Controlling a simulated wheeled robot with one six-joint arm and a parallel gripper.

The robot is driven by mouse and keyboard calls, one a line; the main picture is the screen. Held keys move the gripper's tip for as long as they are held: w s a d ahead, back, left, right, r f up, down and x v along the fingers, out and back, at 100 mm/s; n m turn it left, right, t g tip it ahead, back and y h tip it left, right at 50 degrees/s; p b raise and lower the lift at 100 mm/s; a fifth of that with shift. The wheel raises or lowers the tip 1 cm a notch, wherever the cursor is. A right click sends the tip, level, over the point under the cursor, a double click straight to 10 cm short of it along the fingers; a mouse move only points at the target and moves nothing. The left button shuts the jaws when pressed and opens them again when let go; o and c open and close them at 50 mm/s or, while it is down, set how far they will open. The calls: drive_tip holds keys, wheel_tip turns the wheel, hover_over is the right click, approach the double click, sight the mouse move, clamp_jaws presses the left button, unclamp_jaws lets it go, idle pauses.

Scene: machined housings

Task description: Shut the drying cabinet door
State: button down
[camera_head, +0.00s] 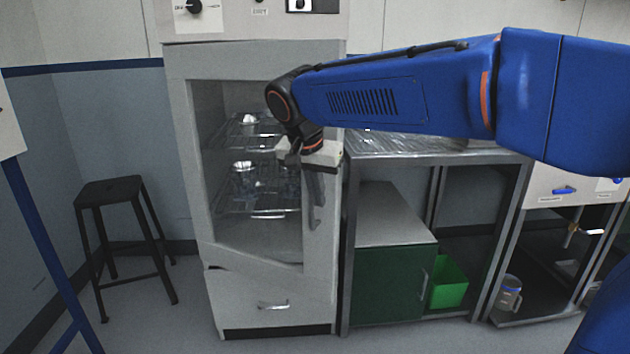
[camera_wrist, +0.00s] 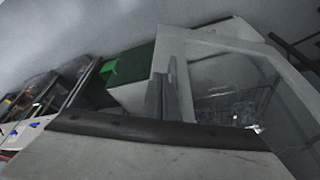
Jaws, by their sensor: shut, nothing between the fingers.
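The drying cabinet (camera_head: 330,100) is pale grey with wire shelves and glassware inside. Its glass-windowed door (camera_head: 206,200) appears ajar, the right side swung towards me; the window's lower edge slopes down to the right. The door frame and glass also show in the wrist view (camera_wrist: 183,85). My gripper (camera_head: 312,195) points down in front of the door's right side, shut and empty. It hides part of the door's right frame and handle area. In the wrist view, its grey fingers (camera_wrist: 158,95) stand beside the frame; I cannot tell whether they touch it.
A metal bench (camera_head: 440,148) stands right of the cabinet, with a green-doored unit (camera_head: 390,285) and green bin (camera_head: 448,285) beneath. A black stool (camera_head: 112,190) stands at left. A drawer (camera_head: 270,303) is under the door. The floor in front looks clear.

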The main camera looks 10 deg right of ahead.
drive_tip(key=shift+w+d+f, duration=0.15)
drive_tip(key=shift+w+d, duration=0.2)
drive_tip(key=shift+w, duration=0.3)
drive_tip(key=shift+w+d+f, duration=0.1)
drive_tip(key=shift+w+d, duration=0.3)
drive_tip(key=shift+w, duration=0.2)
drive_tip(key=shift+w+d+f, duration=0.15)
drive_tip(key=shift+w+d, duration=0.2)
drive_tip(key=shift+w, duration=0.3)
drive_tip(key=shift+w, duration=0.1)
